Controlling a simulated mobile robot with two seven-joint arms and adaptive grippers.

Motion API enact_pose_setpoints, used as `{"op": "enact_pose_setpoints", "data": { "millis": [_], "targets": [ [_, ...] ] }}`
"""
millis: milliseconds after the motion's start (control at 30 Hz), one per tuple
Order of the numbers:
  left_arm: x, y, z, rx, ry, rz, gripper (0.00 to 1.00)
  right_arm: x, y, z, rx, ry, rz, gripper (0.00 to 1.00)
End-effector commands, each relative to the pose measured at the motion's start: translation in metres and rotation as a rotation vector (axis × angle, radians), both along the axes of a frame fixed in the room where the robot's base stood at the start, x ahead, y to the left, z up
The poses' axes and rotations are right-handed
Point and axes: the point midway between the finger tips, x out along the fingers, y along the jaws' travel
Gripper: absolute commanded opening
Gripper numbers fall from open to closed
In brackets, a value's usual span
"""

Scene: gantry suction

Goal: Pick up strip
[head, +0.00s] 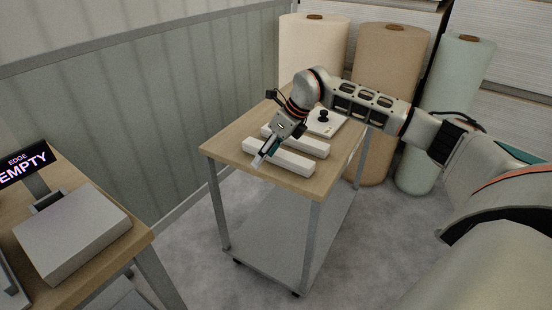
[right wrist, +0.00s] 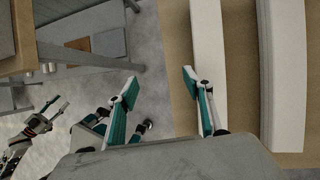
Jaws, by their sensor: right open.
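Two long white strips lie side by side on the wooden top of a cart in the head view: the near strip (head: 288,162) and the far strip (head: 312,144). My right gripper (head: 262,158) is open and empty at the left end of the near strip. In the right wrist view, one finger of my right gripper (right wrist: 161,82) overlaps the near strip (right wrist: 208,45), and the other shows over the floor. The far strip (right wrist: 282,75) lies to the right. Contact cannot be told. My left gripper (right wrist: 45,115) seems to show small at the lower left.
A box with a black knob (head: 325,122) stands behind the strips on the cart top (head: 225,143). A grey box (head: 72,235) and a sign reading "EMPTY" (head: 24,164) are on a table at left. Large rolls (head: 390,65) stand behind the cart.

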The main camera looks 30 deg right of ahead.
Motion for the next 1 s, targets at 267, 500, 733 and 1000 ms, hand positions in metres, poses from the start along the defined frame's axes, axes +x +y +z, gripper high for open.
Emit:
{"op": "enact_pose_setpoints", "data": {
  "millis": [267, 500, 733, 1000],
  "targets": [
    [0.003, 0.0, -0.003, 0.002, -0.004, -0.001, 0.4, 0.01, -0.078, 0.025, -0.179, -0.007, -0.092, 0.51],
    [0.004, 0.0, -0.005, 0.005, -0.005, -0.002, 0.4, 0.018, -0.075, 0.005, -0.182, -0.007, -0.093, 0.51],
    [0.003, 0.0, -0.008, 0.007, -0.003, -0.004, 0.4, 0.025, -0.069, -0.017, -0.18, -0.005, -0.092, 0.51],
    [0.002, 0.001, -0.011, 0.013, 0.0, -0.005, 0.4, 0.037, -0.064, -0.043, -0.18, -0.007, -0.093, 0.51]
  ]
}}
